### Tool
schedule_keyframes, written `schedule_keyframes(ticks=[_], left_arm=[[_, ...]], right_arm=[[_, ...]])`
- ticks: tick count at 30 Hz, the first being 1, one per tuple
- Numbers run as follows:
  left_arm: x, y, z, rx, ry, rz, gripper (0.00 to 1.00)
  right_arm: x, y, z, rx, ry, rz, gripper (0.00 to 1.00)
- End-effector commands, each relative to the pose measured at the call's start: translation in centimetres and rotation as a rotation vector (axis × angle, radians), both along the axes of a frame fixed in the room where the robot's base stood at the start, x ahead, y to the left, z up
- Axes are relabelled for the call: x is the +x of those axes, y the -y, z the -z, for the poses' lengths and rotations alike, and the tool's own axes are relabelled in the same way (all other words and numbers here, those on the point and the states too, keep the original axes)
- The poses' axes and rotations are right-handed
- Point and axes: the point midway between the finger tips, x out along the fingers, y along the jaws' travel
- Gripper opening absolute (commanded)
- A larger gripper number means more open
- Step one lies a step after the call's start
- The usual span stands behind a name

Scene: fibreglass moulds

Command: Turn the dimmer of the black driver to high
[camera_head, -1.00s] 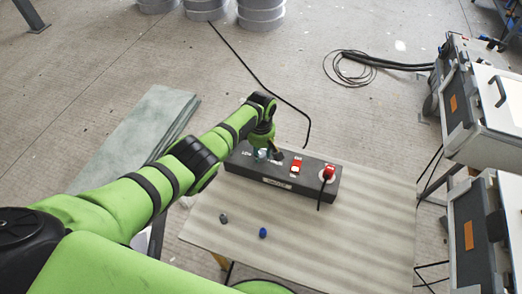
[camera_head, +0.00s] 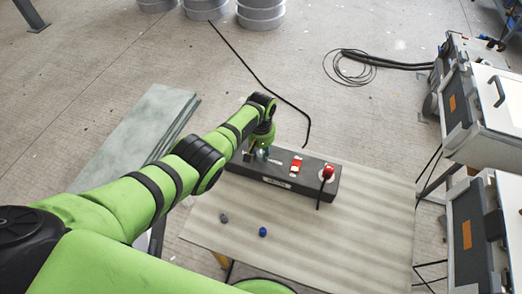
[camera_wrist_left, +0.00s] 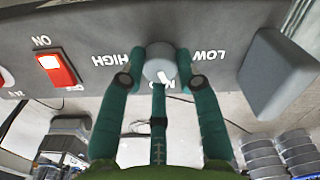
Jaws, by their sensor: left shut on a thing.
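The black driver (camera_head: 285,176) is a long dark box lying across the far part of the table. In the left wrist view its face (camera_wrist_left: 110,25) appears upside down, with HIGH left and LOW right of the dimmer. The dimmer (camera_wrist_left: 159,66) is a round grey knob with a white pointer mark, which slants up-left to down-right between the labels. My left gripper (camera_head: 258,154) is over the driver's left part; its green fingers (camera_wrist_left: 159,82) are shut around the knob, one on each side, a third below. The arm hides part of the driver in the head view.
A red-lit ON switch (camera_head: 296,166) and a red plug (camera_head: 328,173) with cable sit on the driver. A grey knob (camera_head: 223,218) and a blue one (camera_head: 263,232) lie on the table (camera_head: 350,240). Grey cases (camera_head: 470,110) stand at right.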

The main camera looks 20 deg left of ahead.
Motion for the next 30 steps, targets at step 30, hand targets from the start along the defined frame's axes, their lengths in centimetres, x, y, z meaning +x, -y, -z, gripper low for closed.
schedule_keyframes(ticks=[30], left_arm=[[-0.3, 0.0, 0.27, -0.002, -0.007, 0.964, 0.0]], right_arm=[[0.05, 0.05, 0.09, -0.001, 0.001, 0.0, 0.0]])
